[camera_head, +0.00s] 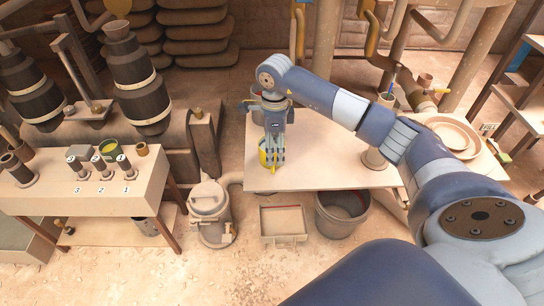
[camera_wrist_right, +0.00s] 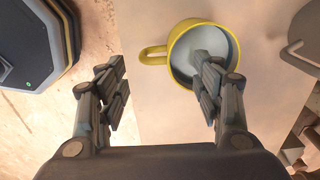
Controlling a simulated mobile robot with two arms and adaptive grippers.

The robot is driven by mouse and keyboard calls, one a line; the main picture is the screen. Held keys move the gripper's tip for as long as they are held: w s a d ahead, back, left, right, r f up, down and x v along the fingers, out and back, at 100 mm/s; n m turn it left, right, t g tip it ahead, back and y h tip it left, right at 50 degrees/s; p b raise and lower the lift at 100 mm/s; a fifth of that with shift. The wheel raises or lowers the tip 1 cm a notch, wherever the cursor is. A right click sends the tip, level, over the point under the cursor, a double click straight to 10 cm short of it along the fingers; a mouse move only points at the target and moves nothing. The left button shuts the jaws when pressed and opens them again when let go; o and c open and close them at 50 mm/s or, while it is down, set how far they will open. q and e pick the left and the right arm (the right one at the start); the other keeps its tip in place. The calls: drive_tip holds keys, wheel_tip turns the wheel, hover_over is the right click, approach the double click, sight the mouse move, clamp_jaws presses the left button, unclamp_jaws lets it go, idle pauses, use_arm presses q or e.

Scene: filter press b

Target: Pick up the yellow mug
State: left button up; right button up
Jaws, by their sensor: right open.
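The yellow mug (camera_head: 264,158) stands at the left end of the pale table, partly hidden by my right gripper (camera_head: 273,160). In the right wrist view the mug (camera_wrist_right: 182,64) is upright, with a yellow rim and a pale inside, and its handle points left. My right gripper (camera_wrist_right: 165,88) is open above it. One finger overlaps the mug's opening and the other is left of the handle. I cannot tell whether the finger is inside the mug or only above it. My left gripper is not in view.
The table (camera_head: 325,150) is mostly bare around the mug. A large round dish (camera_head: 455,134) lies at its right. A bucket (camera_head: 341,213), a shallow tray (camera_head: 284,222) and a lidded pot (camera_head: 210,207) stand on the floor. A bench (camera_head: 60,196) with several cups is at left.

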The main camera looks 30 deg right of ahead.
wheel_tip(320, 180, down, 2)
drive_tip(key=f, duration=0.4)
drive_tip(key=shift+s+a+f+b, duration=0.1)
drive_tip(key=shift+a+f+b, duration=0.05)
drive_tip(key=shift+a+b, duration=0.2)
drive_tip(key=shift+f, duration=0.4)
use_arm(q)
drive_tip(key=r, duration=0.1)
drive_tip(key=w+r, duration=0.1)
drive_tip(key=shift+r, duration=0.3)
use_arm(e)
clamp_jaws()
